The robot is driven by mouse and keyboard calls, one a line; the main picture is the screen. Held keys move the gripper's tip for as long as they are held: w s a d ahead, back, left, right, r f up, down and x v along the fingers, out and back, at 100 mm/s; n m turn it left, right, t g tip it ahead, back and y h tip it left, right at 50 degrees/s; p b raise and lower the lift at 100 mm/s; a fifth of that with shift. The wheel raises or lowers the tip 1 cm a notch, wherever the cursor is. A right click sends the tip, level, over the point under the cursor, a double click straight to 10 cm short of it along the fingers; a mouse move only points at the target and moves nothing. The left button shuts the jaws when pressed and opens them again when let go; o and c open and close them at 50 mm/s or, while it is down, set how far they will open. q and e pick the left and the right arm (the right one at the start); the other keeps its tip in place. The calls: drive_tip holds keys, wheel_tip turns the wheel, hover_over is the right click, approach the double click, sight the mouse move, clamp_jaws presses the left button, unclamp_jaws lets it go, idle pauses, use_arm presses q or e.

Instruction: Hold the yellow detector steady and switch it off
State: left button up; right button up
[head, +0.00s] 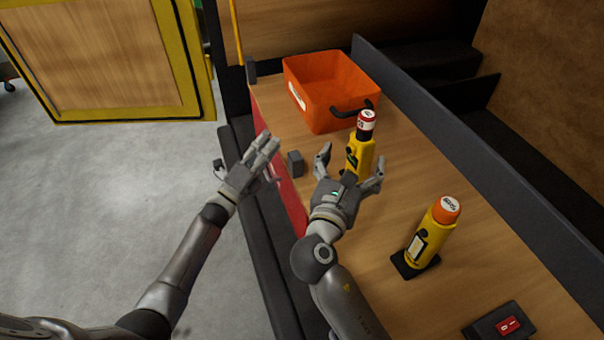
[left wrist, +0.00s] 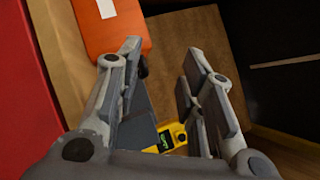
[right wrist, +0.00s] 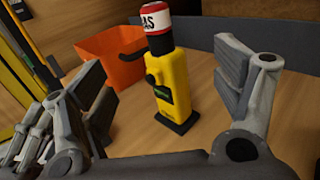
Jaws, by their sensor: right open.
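A yellow detector (head: 355,155) with a red-and-white cap stands upright on the wooden bench. In the right wrist view the detector (right wrist: 175,85) shows a small green display and a dark knob on its side. My right gripper (head: 350,168) is open and empty, its fingers spread just in front of the detector. My left gripper (head: 258,160) is open and empty over the bench's left edge, apart from the detector. The left wrist view shows part of a yellow body with a green display (left wrist: 167,138) beyond the lower part of the fingers.
An orange bin (head: 312,110) with a dark handle stands behind the detector. A second yellow device (head: 432,240) with an orange cap stands on a black base to the right. A black box with a red switch (head: 508,325) lies at the front right. A small grey block (head: 295,163) sits near the left edge.

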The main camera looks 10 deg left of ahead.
sight(362, 135)
use_arm(q)
wheel_tip(362, 135, up, 6)
drive_tip(key=m+h, duration=0.3)
drive_tip(key=m, duration=0.1)
drive_tip(key=s+d+f+m+g+h, duration=0.1)
drive_tip(key=s+d+m+g+h, duration=0.1)
drive_tip(key=m, duration=0.3)
drive_tip(key=s+d+f+m+g+h, duration=0.2)
drive_tip(key=s+d+m+g, duration=0.1)
drive_tip(key=d+m, duration=0.1)
drive_tip(key=s+d+f+m+g+h, duration=0.2)
drive_tip(key=d+m, duration=0.2)
drive_tip(key=m, duration=0.1)
drive_tip(key=shift+s+d+f+m+g, duration=0.15)
drive_tip(key=shift+s+d+m+g, duration=0.15)
drive_tip(key=shift+d, duration=0.05)
drive_tip(key=shift+s+d+f, duration=0.15)
use_arm(e)
drive_tip(key=w, duration=0.3)
drive_tip(key=w+d, duration=0.1)
drive_tip(key=w, duration=0.6)
drive_tip(key=shift+w+d, duration=0.3)
drive_tip(key=shift+w, duration=0.05)
drive_tip(key=c, duration=1.2)
drive_tip(key=o, duration=1.2)
drive_tip(key=shift+s, duration=0.15)
